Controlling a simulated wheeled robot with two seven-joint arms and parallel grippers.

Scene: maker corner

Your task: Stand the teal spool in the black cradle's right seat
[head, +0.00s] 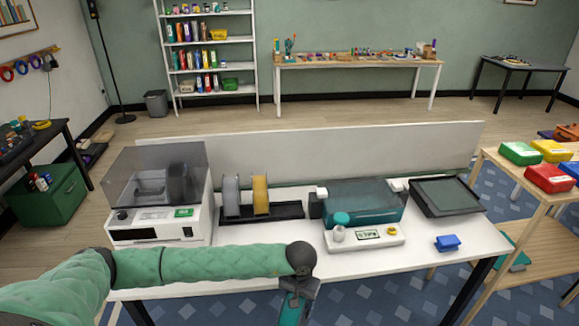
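The black cradle (283,212) stands on the white table. It holds a grey spool (231,196) on its left and a yellow spool (261,195) near its middle, both upright. The right part of the cradle is empty. I cannot make out a teal spool for certain. A machine with a see-through teal cover (362,203) stands right of the cradle, and its inside is unclear. My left arm reaches in from the left and bends down at the bottom edge; its gripper is out of the picture. My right gripper does not show.
A white printer-like box (158,222) with a clear cover is left of the cradle. A dark tray (446,197) and a blue block (447,243) are at the right. A low grey panel (330,155) lines the back. A wooden side table (500,160) holds coloured boxes.

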